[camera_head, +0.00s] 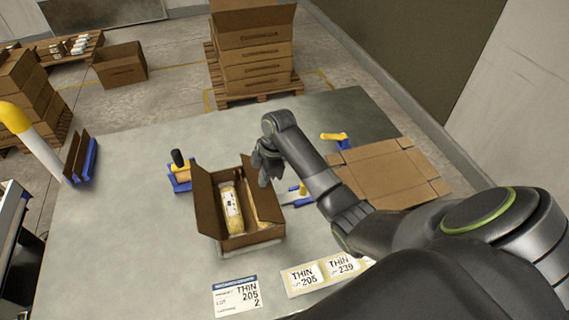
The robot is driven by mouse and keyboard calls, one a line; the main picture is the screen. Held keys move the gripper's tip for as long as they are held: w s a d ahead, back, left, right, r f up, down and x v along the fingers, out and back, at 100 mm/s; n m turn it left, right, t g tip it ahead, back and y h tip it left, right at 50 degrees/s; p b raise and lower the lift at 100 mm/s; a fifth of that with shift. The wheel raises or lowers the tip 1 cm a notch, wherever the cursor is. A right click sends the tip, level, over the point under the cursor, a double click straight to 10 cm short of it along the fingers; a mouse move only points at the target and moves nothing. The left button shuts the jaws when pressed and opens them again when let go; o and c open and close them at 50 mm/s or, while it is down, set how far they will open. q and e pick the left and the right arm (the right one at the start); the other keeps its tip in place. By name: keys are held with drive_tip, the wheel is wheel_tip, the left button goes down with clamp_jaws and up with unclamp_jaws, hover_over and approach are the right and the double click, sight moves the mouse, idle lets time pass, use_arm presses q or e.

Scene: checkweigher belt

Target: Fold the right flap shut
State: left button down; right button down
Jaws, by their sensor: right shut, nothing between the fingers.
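An open brown carton (252,238) stands on the grey table. It holds a pale yellow packet with a white label (232,208), and more yellow shows beside it. Its left flap (206,203) stands up. A brown panel, which looks like the right flap (248,178), stands up at the carton's right far corner beside my right gripper. My right gripper (264,178) is shut and empty, pointing down at the carton's right side. I cannot tell whether it touches the flap. My left gripper is not in view.
A flattened carton (385,174) lies on the table at right, partly behind my right arm. A blue-and-yellow tool (336,138) lies beyond it. A tape dispenser (180,170) stands behind the carton. Printed labels (237,296) lie in front. The table's left part is mostly clear.

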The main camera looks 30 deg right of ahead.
sight(257, 185)
drive_tip(key=shift+f, duration=0.15)
drive_tip(key=shift+w+a+f+b, duration=0.15)
drive_tip(key=shift+a+f+b, duration=0.2)
drive_tip(key=shift+a+f, duration=0.3)
drive_tip(key=shift+w+a+f+b, duration=0.1)
drive_tip(key=shift+a+f+b, duration=0.2)
drive_tip(key=shift+a+f, duration=0.3)
drive_tip(key=shift+d+f, duration=0.1)
